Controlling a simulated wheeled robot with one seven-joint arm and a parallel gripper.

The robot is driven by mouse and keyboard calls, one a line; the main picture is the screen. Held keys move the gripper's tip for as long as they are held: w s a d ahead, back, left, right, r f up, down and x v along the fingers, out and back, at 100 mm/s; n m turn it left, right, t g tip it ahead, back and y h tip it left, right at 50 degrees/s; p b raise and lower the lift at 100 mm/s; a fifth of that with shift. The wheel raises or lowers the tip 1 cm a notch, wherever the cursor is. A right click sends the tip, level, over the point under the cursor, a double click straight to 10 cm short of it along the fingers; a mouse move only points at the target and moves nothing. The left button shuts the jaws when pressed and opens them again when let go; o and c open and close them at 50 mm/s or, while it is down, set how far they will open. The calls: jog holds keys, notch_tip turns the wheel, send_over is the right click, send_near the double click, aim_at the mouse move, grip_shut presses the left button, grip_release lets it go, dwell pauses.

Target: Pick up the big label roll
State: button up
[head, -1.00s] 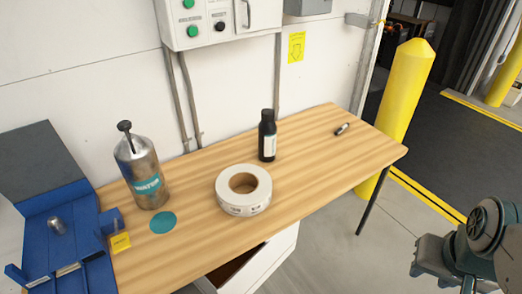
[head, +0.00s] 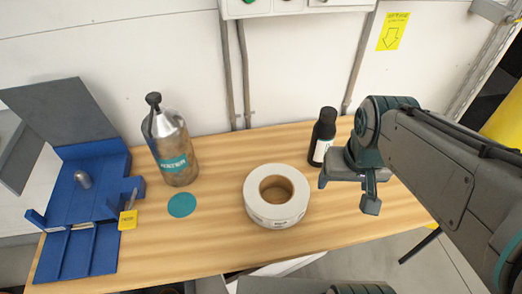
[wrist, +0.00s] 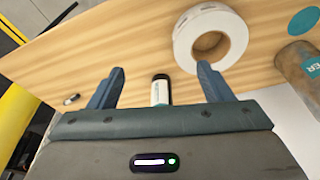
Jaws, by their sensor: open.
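The big label roll (head: 291,210) is a wide white ring with a brown core, lying flat on the wooden table in the head view. In the wrist view the roll (wrist: 184,40) shows at the top, beyond the right finger. My gripper (head: 346,190) is open and empty, to the right of the roll and apart from it. In the wrist view its two fingers (wrist: 160,80) are spread, with the black bottle (wrist: 161,91) showing between them.
The black bottle (head: 322,137) stands behind my gripper. A metal water bottle (head: 172,150) and a teal disc (head: 181,205) are left of the roll. A blue fixture (head: 90,190) fills the table's left end. A small marker (wrist: 71,99) lies at the other end. Bare wood (head: 225,232) lies left of the roll.

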jog(key=w+a+f+n+g+b, duration=0.2)
jog(key=w+a+f+n+b, duration=0.25)
jog(key=a, duration=0.45)
jog(key=n+g, duration=0.2)
jog(key=n, duration=0.1)
send_over(255, 201)
notch_tip(255, 201, down, 8)
jog(key=r, duration=0.1)
jog(key=shift+h, duration=0.4)
notch_tip(255, 201, down, 9)
jog(key=shift+r+b, duration=0.1)
jog(key=shift+b, duration=0.45)
notch_tip(255, 201, down, 5)
jog(key=shift+d+f, duration=0.1)
grip_shut()
